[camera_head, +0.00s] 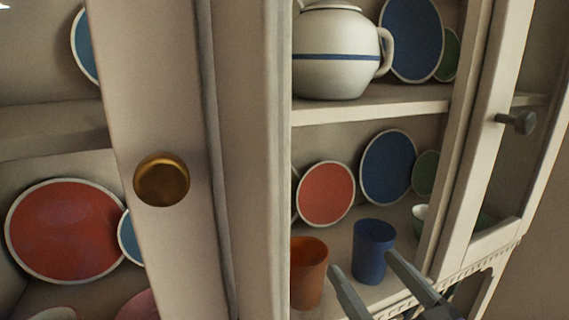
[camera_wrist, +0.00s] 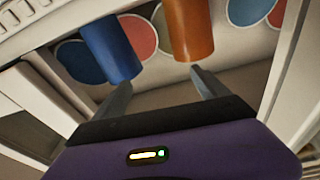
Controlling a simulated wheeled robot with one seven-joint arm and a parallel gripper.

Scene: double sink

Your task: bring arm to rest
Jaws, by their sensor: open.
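My gripper (camera_head: 366,272) is at the lower right of the head view, in front of the cabinet's lower shelf. Its two fingers are spread apart with nothing between them. It also shows in the wrist view (camera_wrist: 160,86), with the fingertips pointing at the shelf. A blue cup (camera_head: 373,250) stands upright on the shelf just beyond the fingers. An orange cup (camera_head: 308,272) stands to its left. In the wrist view, which is turned over, the blue cup (camera_wrist: 110,50) is at left and the orange cup (camera_wrist: 189,30) at centre. Neither cup is held.
A white cabinet door with a brass knob (camera_head: 161,180) stands at left. Another door with a dark knob (camera_head: 517,122) is at right. A teapot (camera_head: 335,55) sits on the upper shelf (camera_head: 370,105). Red (camera_head: 326,194) and blue (camera_head: 388,167) plates lean at the back.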

